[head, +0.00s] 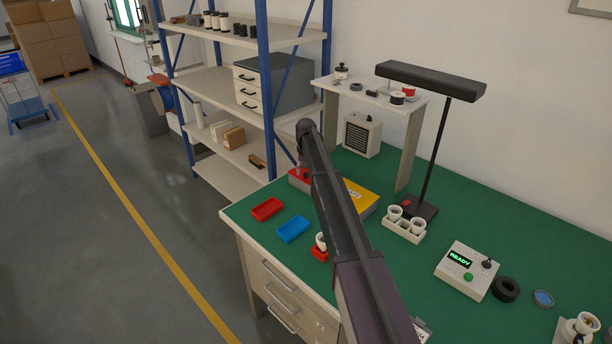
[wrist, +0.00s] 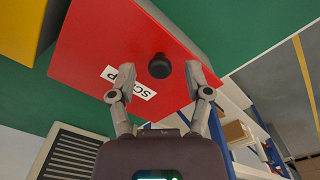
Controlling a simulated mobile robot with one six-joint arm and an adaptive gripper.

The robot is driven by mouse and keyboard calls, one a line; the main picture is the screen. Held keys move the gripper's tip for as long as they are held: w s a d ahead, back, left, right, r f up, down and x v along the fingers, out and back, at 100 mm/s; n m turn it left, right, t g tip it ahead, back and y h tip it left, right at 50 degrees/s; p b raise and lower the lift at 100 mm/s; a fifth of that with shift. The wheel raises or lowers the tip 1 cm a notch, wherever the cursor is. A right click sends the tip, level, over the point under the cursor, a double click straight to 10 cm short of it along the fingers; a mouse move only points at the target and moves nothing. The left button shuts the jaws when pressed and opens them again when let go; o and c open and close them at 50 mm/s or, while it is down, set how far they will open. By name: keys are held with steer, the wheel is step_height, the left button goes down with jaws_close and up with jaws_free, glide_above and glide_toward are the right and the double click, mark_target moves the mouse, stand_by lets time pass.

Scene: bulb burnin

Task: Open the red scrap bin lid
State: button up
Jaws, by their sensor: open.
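The red scrap bin (wrist: 95,40) fills the middle of the wrist view, with its flat red lid toward the camera. The lid has a black round knob (wrist: 159,67) and a white SCRAP label (wrist: 110,74), partly covered by a finger. The lid looks shut. My gripper (wrist: 160,76) is open, with one finger on each side of the knob and a gap on both sides. In the head view a strip of the red bin (head: 296,180) shows at the bench's back left; my arm hides much of it and the gripper.
A yellow-topped bin (head: 364,196) stands right beside the red bin. A red tray (head: 267,209) and a blue tray (head: 292,229) lie in front. The blue-posted shelf (head: 267,80) is close behind. A lamp (head: 430,80) and small raised shelf (head: 365,93) stand to the right.

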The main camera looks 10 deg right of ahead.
steer(key=shift+f, duration=0.1)
jaws_close()
